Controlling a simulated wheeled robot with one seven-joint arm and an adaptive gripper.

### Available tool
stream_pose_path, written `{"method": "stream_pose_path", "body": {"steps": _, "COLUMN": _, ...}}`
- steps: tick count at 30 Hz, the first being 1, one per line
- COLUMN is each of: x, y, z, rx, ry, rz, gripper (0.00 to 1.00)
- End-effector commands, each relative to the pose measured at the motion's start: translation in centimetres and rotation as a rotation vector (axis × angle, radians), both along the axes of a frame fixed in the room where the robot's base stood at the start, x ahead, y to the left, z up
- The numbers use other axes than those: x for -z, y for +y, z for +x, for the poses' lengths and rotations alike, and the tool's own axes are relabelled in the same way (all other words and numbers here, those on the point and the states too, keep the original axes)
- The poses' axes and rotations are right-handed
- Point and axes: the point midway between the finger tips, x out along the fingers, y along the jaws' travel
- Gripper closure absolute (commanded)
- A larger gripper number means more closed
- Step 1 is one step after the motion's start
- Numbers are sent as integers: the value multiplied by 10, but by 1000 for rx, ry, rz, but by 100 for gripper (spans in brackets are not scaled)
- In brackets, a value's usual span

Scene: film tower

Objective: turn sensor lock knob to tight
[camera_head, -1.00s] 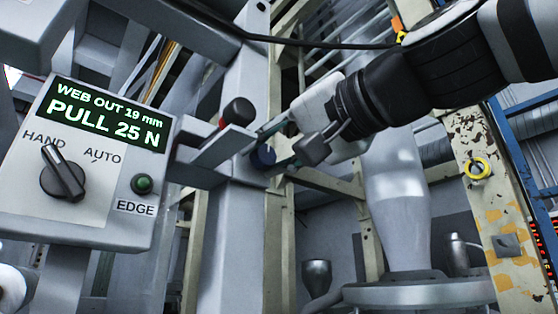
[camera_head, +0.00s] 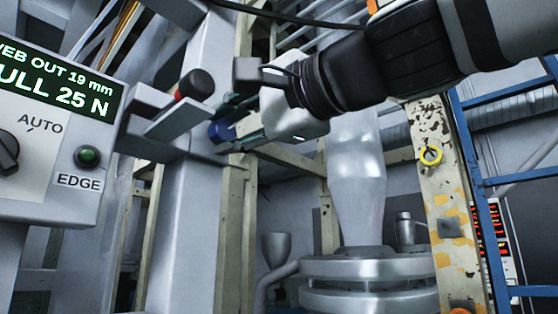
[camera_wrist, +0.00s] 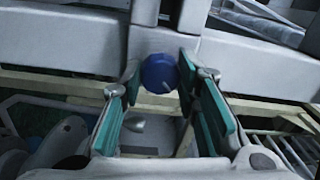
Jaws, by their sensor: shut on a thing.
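The sensor lock knob (camera_head: 222,130) is a round blue knob on a grey bracket beside the upright post. In the wrist view the knob (camera_wrist: 158,74) shows its face, with a short white mark towards the lower right. My gripper (camera_head: 232,112) reaches in from the right and is shut on the knob. In the wrist view its teal-padded fingers (camera_wrist: 160,75) stand on either side of the knob. No tight or loose label is readable. In the head view the fingers partly hide the knob.
A control box (camera_head: 50,205) at the left has a display reading "PULL 25 N", a selector and a green EDGE lamp (camera_head: 87,156). A black, red-based handle (camera_head: 196,85) stands close above the knob. A beige post (camera_head: 445,200) and blue frame (camera_head: 478,170) are right.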

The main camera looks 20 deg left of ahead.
Motion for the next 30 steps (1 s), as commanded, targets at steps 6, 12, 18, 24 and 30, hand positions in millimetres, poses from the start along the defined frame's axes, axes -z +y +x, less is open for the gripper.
{"method": "stream_pose_path", "body": {"steps": 6, "x": 1, "y": 0, "z": 0, "rx": -1, "ry": 23, "rz": 9, "gripper": 99}}
{"method": "stream_pose_path", "body": {"steps": 12, "x": 1, "y": 0, "z": 0, "rx": -1, "ry": 25, "rz": 9, "gripper": 99}}
{"method": "stream_pose_path", "body": {"steps": 18, "x": 1, "y": 0, "z": 0, "rx": 0, "ry": 25, "rz": 8, "gripper": 60}}
{"method": "stream_pose_path", "body": {"steps": 24, "x": 0, "y": 0, "z": 0, "rx": 0, "ry": 24, "rz": 9, "gripper": 51}}
{"method": "stream_pose_path", "body": {"steps": 30, "x": 0, "y": -3, "z": -1, "rx": 0, "ry": 23, "rz": 10, "gripper": 51}}
